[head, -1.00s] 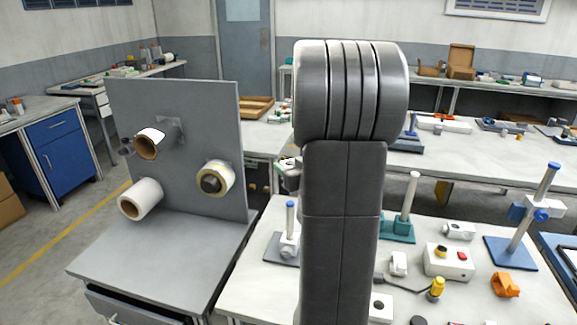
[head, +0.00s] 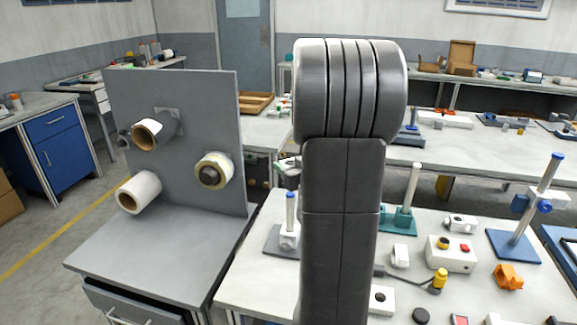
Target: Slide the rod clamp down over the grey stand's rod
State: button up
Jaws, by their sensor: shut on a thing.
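The grey stand (head: 280,240) is on the bench just left of my arm. Its upright rod (head: 290,208) has a blue tip, and a pale block sits low around or beside the rod; I cannot tell which. My arm covers part of this stand's right side. I cannot make out a held rod clamp. A small grey and white part shows at the arm's left edge, too small to identify.
A teal stand (head: 399,221) and a blue stand (head: 515,246) with a tilted-looking rod are on the right. A white box with buttons (head: 450,253), an orange part (head: 508,277) and small parts crowd the bench. A panel (head: 200,110) with rolls stands left.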

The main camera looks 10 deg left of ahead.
jog(key=b, duration=0.4)
send_over(289, 222)
jog(key=w, duration=0.2)
jog(key=shift+a+f, duration=0.15)
jog(key=shift+f, duration=1.1)
jog(key=shift+a+f, duration=0.15)
jog(key=shift+f, duration=1.1)
jog(key=shift+f+b, duration=2.35)
jog(key=shift+f, duration=0.1)
jog(key=shift+f+b, duration=2.25)
jog(key=shift+f, duration=0.25)
jog(key=shift+f, duration=0.15)
jog(key=shift+f+b, duration=2.25)
jog(key=shift+f, duration=0.15)
jog(key=shift+s, duration=0.1)
